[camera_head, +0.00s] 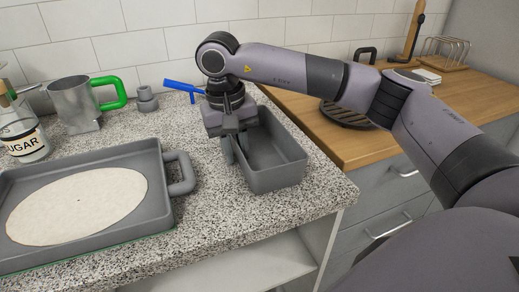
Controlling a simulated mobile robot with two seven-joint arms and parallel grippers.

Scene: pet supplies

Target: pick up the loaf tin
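The grey loaf tin (284,175) is a deep, empty rectangular pan standing on the speckled counter near its right end. My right gripper (234,150) comes down from above at the tin's left long wall. Its fingers point downward at that wall, with one seen on the outer side. The gripper body hides part of the rim and the tin's far left corner. I cannot tell whether the fingers press on the wall or stand apart from it. My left gripper is out of view.
A grey tray (165,205) with a flat round of dough (77,205) lies to the left. A metal jug with a green handle (75,105), a sugar jar (24,140), grey weights (146,100) and a blue-handled tool (184,87) stand behind. A wooden counter (310,115) adjoins on the right.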

